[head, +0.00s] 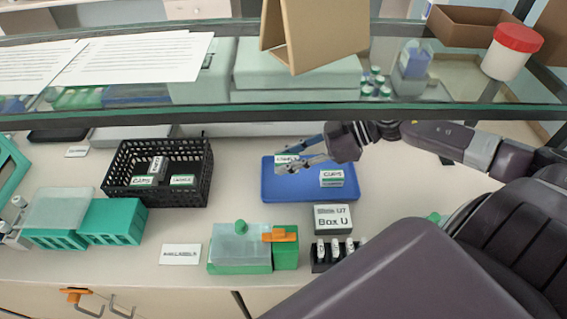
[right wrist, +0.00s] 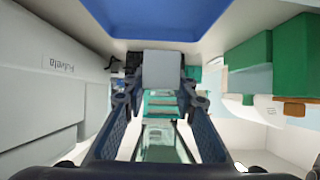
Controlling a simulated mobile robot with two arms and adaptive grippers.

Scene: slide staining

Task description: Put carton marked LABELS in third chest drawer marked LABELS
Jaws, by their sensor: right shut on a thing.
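My right gripper (head: 300,164) reaches over the blue tray (head: 275,192) from the right and is shut on a small carton (head: 287,158) with a white label, too small to read surely. In the right wrist view a pale grey face, apparently this carton (right wrist: 162,68), shows between the fingertips (right wrist: 160,98). A carton marked CLIPS (head: 332,178) stands in the tray. The black basket (head: 207,165) holds several small labelled cartons. No drawer marked LABELS can be made out. My left gripper is not in view.
A glass shelf (head: 300,112) crosses above the bench. Box U (head: 333,219), a rack of vials (head: 322,256), a green box (head: 240,258) and teal racks (head: 112,222) stand on the bench. Drawer handles (head: 88,305) show below the front edge at left.

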